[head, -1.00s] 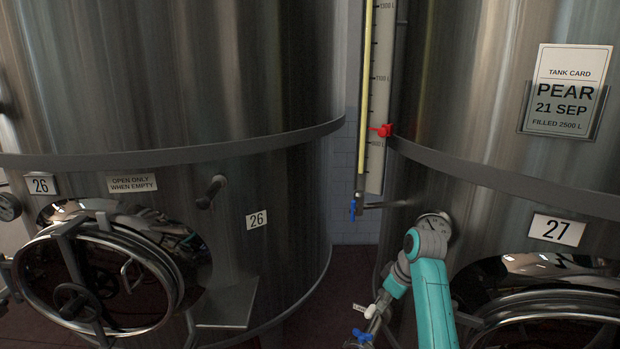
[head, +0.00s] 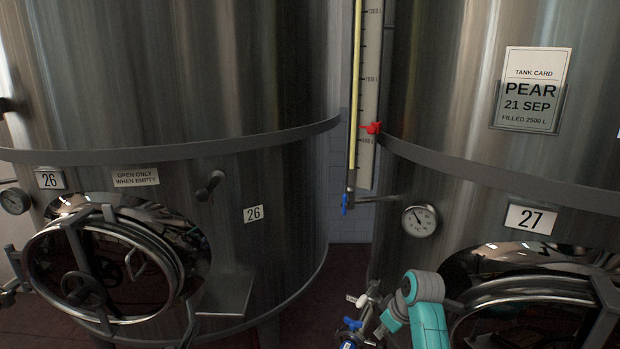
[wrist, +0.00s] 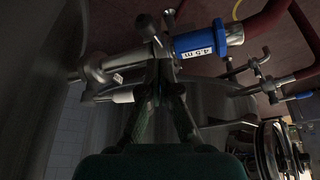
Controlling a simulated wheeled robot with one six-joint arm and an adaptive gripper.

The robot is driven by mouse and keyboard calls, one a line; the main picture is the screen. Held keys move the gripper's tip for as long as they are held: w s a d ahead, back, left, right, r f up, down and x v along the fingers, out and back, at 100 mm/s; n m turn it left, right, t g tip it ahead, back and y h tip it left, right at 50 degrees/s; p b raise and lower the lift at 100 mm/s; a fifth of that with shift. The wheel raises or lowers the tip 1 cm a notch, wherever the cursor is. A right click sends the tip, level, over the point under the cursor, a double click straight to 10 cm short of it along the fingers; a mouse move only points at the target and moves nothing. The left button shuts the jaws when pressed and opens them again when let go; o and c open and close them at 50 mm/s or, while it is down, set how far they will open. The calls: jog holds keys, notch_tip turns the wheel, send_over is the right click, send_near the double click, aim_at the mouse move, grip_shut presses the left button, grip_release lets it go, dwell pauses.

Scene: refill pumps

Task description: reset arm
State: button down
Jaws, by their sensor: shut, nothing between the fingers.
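My teal and grey arm (head: 427,314) rises from the bottom of the head view, in front of tank 27 (head: 450,110). In the wrist view my gripper (wrist: 158,40) is shut and empty, its dark fingers coming together at the top middle. Its fingertips are hard to make out against the metal fittings behind them. A blue sleeve marked 4.5 m (wrist: 201,41) shows just right of the fingers. I cannot tell whether the fingers touch any fitting. In the head view the gripper cannot be made out clearly.
Valves with blue handles (head: 353,323) sit left of my arm. A round gauge (head: 420,220) is on tank 27, above the arm. Tank 26 (head: 260,90) with its round hatch (head: 170,262) stands left. A sight tube (head: 353,100) hangs between the tanks. Red hoses (wrist: 265,25) cross the wrist view.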

jog(key=s+f+m+t, duration=0.3)
jog(key=s+f, duration=0.9)
jog(key=f, duration=0.4)
jog(key=s+f+m+t+h, duration=0.1)
jog(key=s+f, duration=0.2)
jog(key=s, duration=0.6)
jog(key=s+f+m+t+h, duration=0.1)
jog(key=s+f+t, duration=0.1)
jog(key=s, duration=0.8)
jog(key=s+r+m+t, duration=0.1)
jog(key=s+r, duration=0.3)
jog(key=s, duration=0.5)
jog(key=s+r+m+t, duration=0.15)
jog(key=s+r, duration=0.25)
jog(key=s, duration=0.5)
jog(key=s+r+t, duration=0.2)
jog(key=s+r, duration=0.8)
jog(key=r, duration=0.4)
jog(key=shift+s+a+r+t+h, duration=0.2)
jog(key=shift+a+r+t+h, duration=0.1)
jog(key=shift+r+t, duration=0.1)
jog(key=shift+m, duration=0.25)
